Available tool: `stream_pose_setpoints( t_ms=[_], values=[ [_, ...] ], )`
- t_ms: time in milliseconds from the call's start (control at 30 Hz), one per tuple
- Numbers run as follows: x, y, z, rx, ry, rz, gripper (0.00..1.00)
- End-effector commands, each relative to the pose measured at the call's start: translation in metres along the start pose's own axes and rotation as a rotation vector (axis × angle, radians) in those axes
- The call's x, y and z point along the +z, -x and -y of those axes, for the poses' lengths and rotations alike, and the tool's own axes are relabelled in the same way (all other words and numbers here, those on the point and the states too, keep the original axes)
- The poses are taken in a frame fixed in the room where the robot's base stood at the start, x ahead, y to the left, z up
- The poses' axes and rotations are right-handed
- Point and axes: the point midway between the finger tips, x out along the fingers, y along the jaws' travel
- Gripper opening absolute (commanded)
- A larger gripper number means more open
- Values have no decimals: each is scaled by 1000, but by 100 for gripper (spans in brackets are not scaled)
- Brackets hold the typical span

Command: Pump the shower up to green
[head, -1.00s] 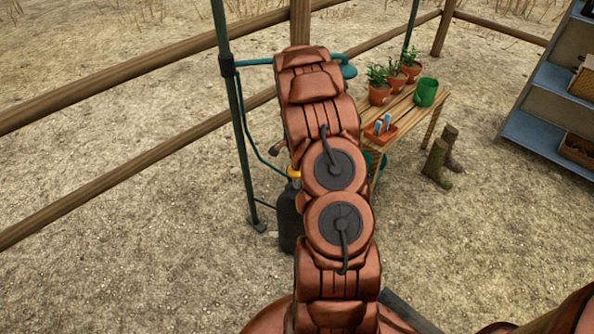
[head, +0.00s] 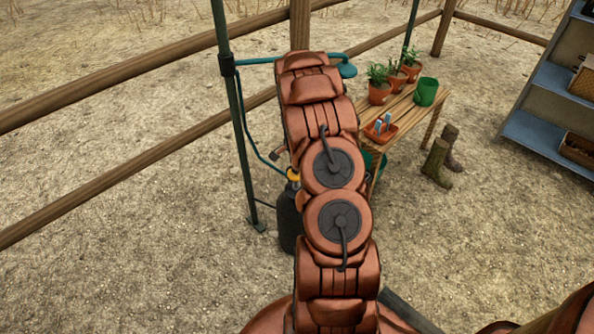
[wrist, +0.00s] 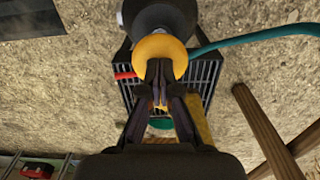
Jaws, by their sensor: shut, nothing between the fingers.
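The portable shower's black tank (head: 289,222) stands on the ground, with a yellow part (head: 293,175) at its top, partly hidden by my arm. A teal hose (head: 246,130) runs up to the shower head (head: 348,71). In the wrist view, my gripper (wrist: 160,68) is shut and empty, its tips overlapping the lower edge of the round yellow part (wrist: 158,46). I cannot tell whether they touch. The dark rounded body (wrist: 160,14) lies beyond it, and the teal hose (wrist: 250,40) leads off right. I see no gauge reading.
A dark grate (wrist: 205,75) lies beneath. A green pole (head: 240,130) stands left of the tank. Bare ground on the left is free.

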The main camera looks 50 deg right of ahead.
Motion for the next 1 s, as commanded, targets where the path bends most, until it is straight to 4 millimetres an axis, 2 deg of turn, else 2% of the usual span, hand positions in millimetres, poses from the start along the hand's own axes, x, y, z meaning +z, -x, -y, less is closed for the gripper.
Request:
stream_pose_setpoints(
  t_ms=[667,1000],
  values=[
    [0,-35,0,1,0,0,0],
    [0,-27,0,0,0,0,0]
  ],
)
